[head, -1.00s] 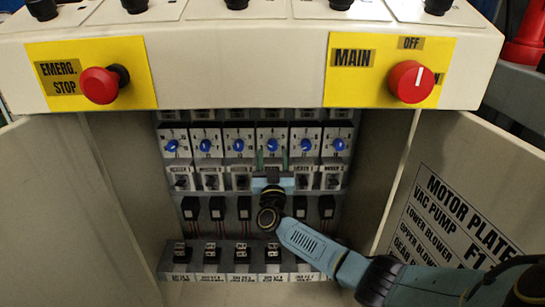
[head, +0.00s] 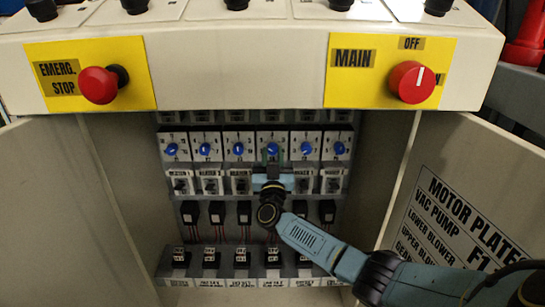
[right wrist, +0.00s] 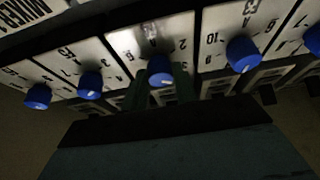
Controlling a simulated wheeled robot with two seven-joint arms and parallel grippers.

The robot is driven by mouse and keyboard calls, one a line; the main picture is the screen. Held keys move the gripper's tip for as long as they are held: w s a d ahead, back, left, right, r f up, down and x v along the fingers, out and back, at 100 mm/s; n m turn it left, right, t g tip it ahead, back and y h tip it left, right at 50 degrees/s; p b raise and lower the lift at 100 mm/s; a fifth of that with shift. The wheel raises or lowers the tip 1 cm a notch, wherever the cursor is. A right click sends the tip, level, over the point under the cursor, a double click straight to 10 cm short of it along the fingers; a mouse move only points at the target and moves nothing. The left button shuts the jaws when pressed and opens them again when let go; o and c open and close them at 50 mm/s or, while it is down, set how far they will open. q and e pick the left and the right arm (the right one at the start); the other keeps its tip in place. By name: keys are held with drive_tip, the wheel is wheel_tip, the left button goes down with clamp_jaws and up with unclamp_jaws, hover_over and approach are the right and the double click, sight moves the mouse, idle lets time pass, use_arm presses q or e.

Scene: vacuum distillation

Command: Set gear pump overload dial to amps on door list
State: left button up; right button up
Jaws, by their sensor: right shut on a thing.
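A row of blue overload dials on white numbered plates runs across the open cabinet. My right gripper (head: 272,160) reaches in from the lower right and is shut on the fourth blue dial from the left (head: 273,148). In the right wrist view its green fingers sit against the sides of this dial (right wrist: 160,68); the pointer mark is too small to read surely. The nameplate under this dial is hidden by the gripper. The door list (head: 455,220) is on the right door, headed "MOTOR PLATES"; its gear line is cut off and no amps can be read. My left gripper is not in view.
Neighbouring blue dials (head: 239,149) (head: 306,148) sit close on both sides. Black switches and wired black blocks (head: 217,211) lie below. The overhanging panel above carries a red emergency stop (head: 98,85) and a red main switch (head: 411,82). The cabinet doors stand open either side.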

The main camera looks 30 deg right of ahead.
drive_tip(key=shift+m, duration=0.4)
drive_tip(key=shift+c, duration=0.2)
